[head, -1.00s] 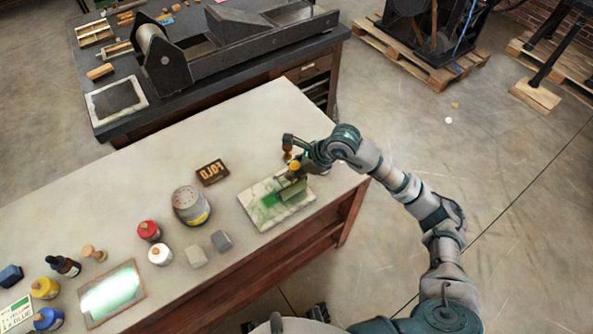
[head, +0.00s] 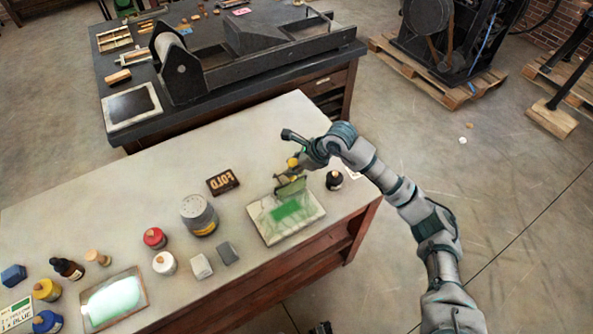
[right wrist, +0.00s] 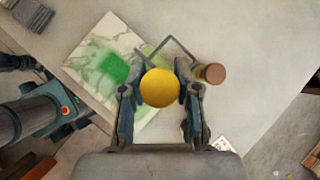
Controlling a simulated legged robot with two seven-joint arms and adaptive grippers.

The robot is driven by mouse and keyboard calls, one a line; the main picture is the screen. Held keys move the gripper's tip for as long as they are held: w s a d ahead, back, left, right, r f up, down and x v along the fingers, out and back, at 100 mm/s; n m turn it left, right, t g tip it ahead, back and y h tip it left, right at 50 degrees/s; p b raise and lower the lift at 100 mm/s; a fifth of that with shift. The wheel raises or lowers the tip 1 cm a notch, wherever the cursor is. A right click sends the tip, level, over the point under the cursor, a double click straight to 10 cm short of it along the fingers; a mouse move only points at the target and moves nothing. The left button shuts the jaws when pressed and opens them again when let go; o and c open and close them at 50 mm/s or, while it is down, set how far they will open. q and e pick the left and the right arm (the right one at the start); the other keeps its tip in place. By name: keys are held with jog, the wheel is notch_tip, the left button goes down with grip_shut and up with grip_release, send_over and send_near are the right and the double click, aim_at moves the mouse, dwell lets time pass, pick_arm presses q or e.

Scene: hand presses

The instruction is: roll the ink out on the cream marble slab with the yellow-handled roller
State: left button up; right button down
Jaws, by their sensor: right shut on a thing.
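The cream marble slab (head: 304,227) lies on the pale table near its right end. A bright green ink patch (head: 286,211) covers its middle; the patch also shows in the right wrist view (right wrist: 113,70). My right gripper (head: 298,161) is shut on the yellow handle (head: 292,164) of the roller. The green-covered roller head (head: 290,187) hangs below, at the slab's back edge. Whether it touches the slab I cannot tell. In the right wrist view the handle (right wrist: 160,88) shows end-on between the fingers, with its wire frame beyond.
A dark bottle (head: 334,181) stands just right of the slab. A FOLD block (head: 222,183), a grey tin (head: 198,215) and two small blocks (head: 201,267) stand left of it. Ink jars and a glossy plate (head: 113,299) are farther left. A press table stands behind.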

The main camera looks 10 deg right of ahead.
jog(key=shift+w+a, duration=0.1)
jog(key=shift+w, duration=0.05)
jog(key=shift+s+d, duration=0.35)
jog(key=shift+s, duration=0.5)
jog(key=s+d, duration=0.3)
jog(key=s, duration=0.6)
jog(key=shift+d, duration=0.2)
jog(key=shift+r, duration=0.15)
notch_tip(320, 180, up, 4)
jog(key=shift+f+p, duration=0.1)
jog(key=shift+p, duration=1.15)
